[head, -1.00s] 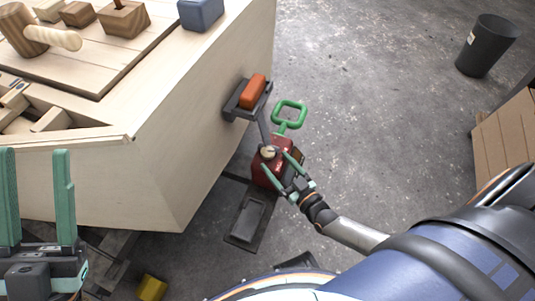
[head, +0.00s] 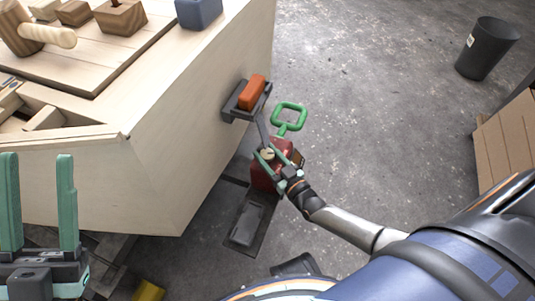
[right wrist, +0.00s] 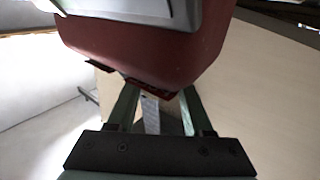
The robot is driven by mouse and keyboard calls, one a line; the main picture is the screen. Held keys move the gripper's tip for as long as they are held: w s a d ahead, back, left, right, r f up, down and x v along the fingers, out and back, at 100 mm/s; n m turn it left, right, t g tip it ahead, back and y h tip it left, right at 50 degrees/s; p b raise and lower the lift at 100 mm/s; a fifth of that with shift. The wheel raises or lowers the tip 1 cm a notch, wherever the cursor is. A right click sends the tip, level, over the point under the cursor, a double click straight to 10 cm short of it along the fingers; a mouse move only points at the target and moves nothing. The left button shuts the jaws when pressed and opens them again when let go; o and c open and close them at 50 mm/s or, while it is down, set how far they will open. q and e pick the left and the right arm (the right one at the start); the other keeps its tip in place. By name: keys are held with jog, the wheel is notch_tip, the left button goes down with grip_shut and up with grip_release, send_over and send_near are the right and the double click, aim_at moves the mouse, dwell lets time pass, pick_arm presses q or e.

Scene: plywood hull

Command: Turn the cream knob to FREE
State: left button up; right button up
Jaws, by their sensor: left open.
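The cream knob (head: 268,154) sits on top of the red box (head: 262,178), low beside the hull's right side. My right gripper (head: 266,152) is at the knob, its green fingers on either side of it in the head view. Whether they touch it is not clear. In the right wrist view the fingers (right wrist: 157,98) stand apart below the red housing (right wrist: 150,45), and the knob is hidden there. No FREE marking is legible. My left gripper (head: 38,205) is open and empty at the lower left, away from the knob.
The plywood hull (head: 165,150) fills the left, with an orange block (head: 252,92) in a dark bracket on its side. A green loop handle (head: 289,117) rises behind the box. A dark bin (head: 487,48) and cardboard box (head: 510,145) stand right. Floor between is clear.

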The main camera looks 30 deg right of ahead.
grip_shut()
jog(key=n+y+b, duration=0.1)
jog(key=y, duration=0.1)
jog(key=n+g+y+b, duration=0.1)
jog(key=y+b, duration=0.1)
jog(key=shift+w+d+f+n, duration=0.1)
jog(key=shift+f+n, duration=0.05)
jog(key=shift+n, duration=0.25)
jog(key=shift+n+g+y+b, duration=0.5)
jog(key=shift+n+y, duration=0.2)
jog(key=shift+y, duration=0.4)
jog(key=o, duration=0.6)
grip_release()
